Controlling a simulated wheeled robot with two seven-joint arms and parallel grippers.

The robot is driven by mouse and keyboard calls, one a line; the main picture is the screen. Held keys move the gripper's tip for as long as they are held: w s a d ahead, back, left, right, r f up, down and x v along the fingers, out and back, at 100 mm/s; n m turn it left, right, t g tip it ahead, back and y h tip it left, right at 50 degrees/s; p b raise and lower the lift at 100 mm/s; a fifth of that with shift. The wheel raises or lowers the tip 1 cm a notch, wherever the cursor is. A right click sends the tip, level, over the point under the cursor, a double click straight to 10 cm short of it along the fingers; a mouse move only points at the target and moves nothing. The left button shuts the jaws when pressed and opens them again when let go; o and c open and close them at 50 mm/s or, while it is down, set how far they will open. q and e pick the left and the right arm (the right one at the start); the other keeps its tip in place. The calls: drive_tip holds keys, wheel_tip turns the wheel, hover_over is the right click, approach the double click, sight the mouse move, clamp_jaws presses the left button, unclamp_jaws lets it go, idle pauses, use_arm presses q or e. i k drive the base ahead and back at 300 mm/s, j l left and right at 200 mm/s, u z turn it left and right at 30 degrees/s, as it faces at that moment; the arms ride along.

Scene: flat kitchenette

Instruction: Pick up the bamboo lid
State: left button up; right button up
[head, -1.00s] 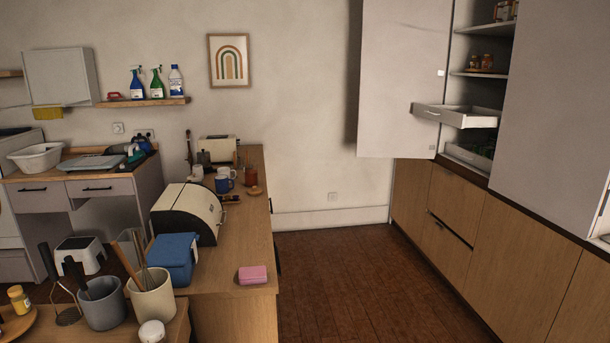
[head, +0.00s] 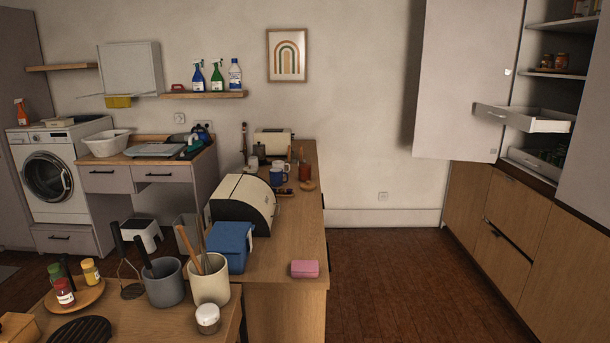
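A small round tan disc (head: 307,186), which looks like the bamboo lid, lies flat on the wooden counter (head: 290,230) near its right edge. It is small in the head view, so I cannot be sure what it is. A reddish-brown mug (head: 305,172) stands just behind it, and a blue mug (head: 277,177) is to its left. Neither of my grippers is in view.
Utensil crocks (head: 210,285) stand on the nearer table. The floor (head: 390,280) right of the counter is clear. An open drawer (head: 525,118) juts from the right cabinet.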

sight(308, 186)
drive_tip(key=i+l+z, duration=0.25)
drive_tip(key=i+l, duration=0.15)
drive_tip(key=i+l+z, duration=0.25)
drive_tip(key=i+l, duration=0.2)
drive_tip(key=i+l+z, duration=0.25)
drive_tip(key=i, duration=0.25)
drive_tip(key=i+l+z, duration=0.3)
drive_tip(key=i, duration=0.2)
drive_tip(key=i+u, duration=0.4)
drive_tip(key=i, duration=0.2)
drive_tip(key=i+u, duration=0.35)
drive_tip(key=i, duration=0.25)
drive_tip(key=i+l+u, duration=0.4)
drive_tip(key=i, duration=0.15)
drive_tip(key=j, duration=0.1)
